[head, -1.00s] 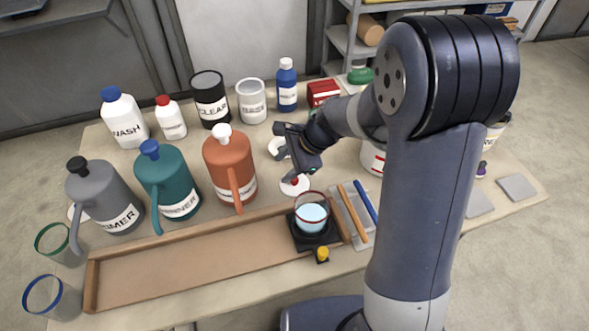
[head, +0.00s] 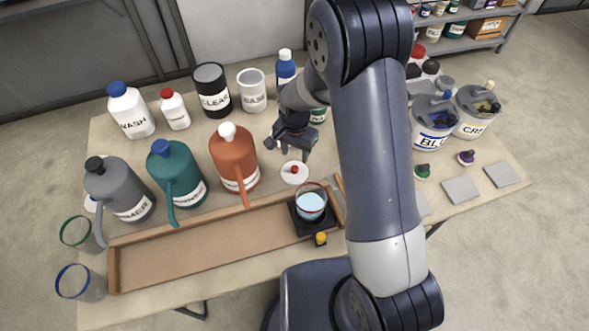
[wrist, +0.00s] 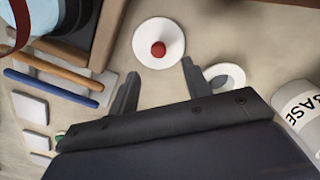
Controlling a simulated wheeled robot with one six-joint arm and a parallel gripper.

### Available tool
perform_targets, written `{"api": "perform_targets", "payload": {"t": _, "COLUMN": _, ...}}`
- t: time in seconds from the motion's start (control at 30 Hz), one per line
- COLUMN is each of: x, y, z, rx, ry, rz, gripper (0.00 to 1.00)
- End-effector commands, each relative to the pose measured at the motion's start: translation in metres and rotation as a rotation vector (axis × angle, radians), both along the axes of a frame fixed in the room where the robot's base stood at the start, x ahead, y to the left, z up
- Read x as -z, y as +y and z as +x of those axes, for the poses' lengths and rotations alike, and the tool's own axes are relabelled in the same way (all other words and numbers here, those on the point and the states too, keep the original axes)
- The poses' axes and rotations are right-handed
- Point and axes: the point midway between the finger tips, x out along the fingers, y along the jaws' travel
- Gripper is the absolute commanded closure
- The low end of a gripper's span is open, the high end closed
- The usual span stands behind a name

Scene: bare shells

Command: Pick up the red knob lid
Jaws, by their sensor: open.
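The red knob lid (head: 294,172) is a white disc with a red knob in its middle. It lies flat on the table, just behind the cup on the black stand. In the wrist view the lid (wrist: 158,44) is at the top centre, ahead of the fingers. My gripper (head: 291,152) is open and empty, above and a little behind the lid in the head view. In the wrist view the fingers of my gripper (wrist: 159,76) point toward the lid with a gap between them. The lid is apart from both fingers.
A clear cup with light blue liquid (head: 311,203) stands on a black stand by the wooden tray (head: 114,270). An orange jug (head: 232,153) stands left of the lid. Another white disc (wrist: 225,77) lies near the right finger. Bottles and tins stand behind.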

Motion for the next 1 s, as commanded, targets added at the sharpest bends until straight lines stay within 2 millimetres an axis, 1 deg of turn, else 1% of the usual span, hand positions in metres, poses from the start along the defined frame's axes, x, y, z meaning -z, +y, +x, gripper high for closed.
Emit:
{"api": "perform_targets", "payload": {"t": 0.1, "x": 0.009, "y": 0.0, "z": -0.001, "rx": 0.001, "ry": 0.001, "rz": 0.0, "gripper": 0.53}}
{"api": "perform_targets", "payload": {"t": 0.27, "x": 0.016, "y": 0.0, "z": -0.001, "rx": 0.001, "ry": 0.002, "rz": 0.0, "gripper": 0.53}}
{"api": "perform_targets", "payload": {"t": 0.47, "x": 0.039, "y": 0.001, "z": -0.005, "rx": 0.001, "ry": 0.005, "rz": -0.001, "gripper": 0.53}}
{"api": "perform_targets", "payload": {"t": 0.63, "x": 0.057, "y": 0.001, "z": -0.004, "rx": 0.002, "ry": 0.002, "rz": 0.0, "gripper": 0.53}}
{"api": "perform_targets", "payload": {"t": 0.8, "x": 0.064, "y": 0.001, "z": -0.004, "rx": 0.002, "ry": -0.001, "rz": 0.002, "gripper": 0.53}}
{"api": "perform_targets", "payload": {"t": 0.97, "x": 0.064, "y": 0.001, "z": -0.004, "rx": 0.002, "ry": -0.001, "rz": 0.002, "gripper": 0.53}}
{"api": "perform_targets", "payload": {"t": 1.0, "x": 0.064, "y": 0.001, "z": -0.004, "rx": 0.002, "ry": -0.001, "rz": 0.002, "gripper": 0.55}}
